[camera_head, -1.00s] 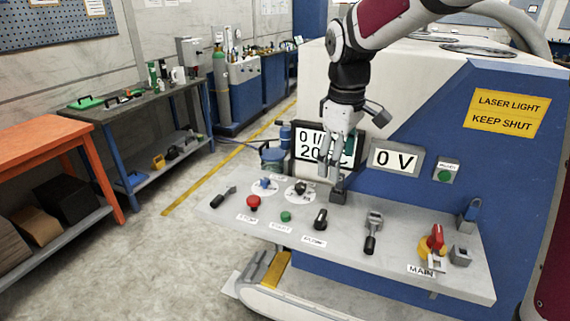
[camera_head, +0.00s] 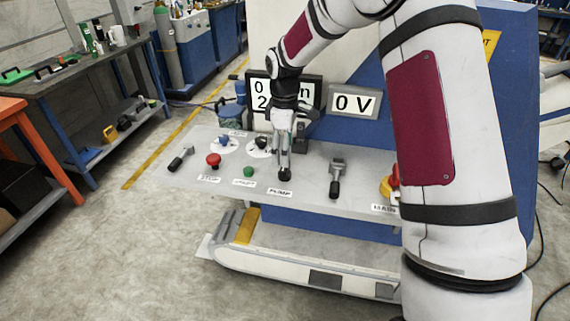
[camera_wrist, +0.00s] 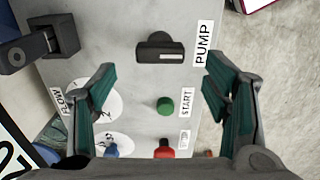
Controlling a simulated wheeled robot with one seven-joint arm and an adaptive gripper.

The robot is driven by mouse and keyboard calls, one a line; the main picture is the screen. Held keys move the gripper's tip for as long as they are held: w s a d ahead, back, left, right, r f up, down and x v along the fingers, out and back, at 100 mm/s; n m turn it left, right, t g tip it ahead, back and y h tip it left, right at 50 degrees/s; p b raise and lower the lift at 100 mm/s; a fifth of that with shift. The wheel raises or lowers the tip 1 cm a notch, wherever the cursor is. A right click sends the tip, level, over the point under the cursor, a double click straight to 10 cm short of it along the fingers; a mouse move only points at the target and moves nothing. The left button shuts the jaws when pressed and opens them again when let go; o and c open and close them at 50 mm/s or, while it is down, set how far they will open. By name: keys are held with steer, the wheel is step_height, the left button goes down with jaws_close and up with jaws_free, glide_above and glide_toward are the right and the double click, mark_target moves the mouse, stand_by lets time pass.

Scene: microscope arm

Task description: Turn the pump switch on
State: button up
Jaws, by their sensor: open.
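The pump switch (camera_head: 285,174) is a black rotary knob on the grey panel, beside its PUMP label (camera_head: 279,192). In the wrist view the knob (camera_wrist: 160,48) shows a white line on its handle, which lies across the picture, with the PUMP label (camera_wrist: 203,43) to its right. My gripper (camera_head: 284,150) is over the panel just above and behind the knob in the head view. In the wrist view my gripper (camera_wrist: 160,82) has its two green-padded fingers wide apart, with nothing between them at the tips. The knob appears just beyond the fingertips.
A green START button (camera_head: 248,172), a red STOP button (camera_head: 213,159) and a black-handled lever (camera_head: 336,181) are on the panel (camera_head: 190,178) near the knob. A display reading 0 V (camera_head: 353,102) stands behind. My arm hides the panel's right end.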

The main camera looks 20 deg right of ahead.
mark_target(285, 169)
step_height(285, 169, down, 6)
steer(key=shift+r+p, duration=0.1)
steer(key=shift+p, duration=0.2)
steer(key=c, duration=1.2)
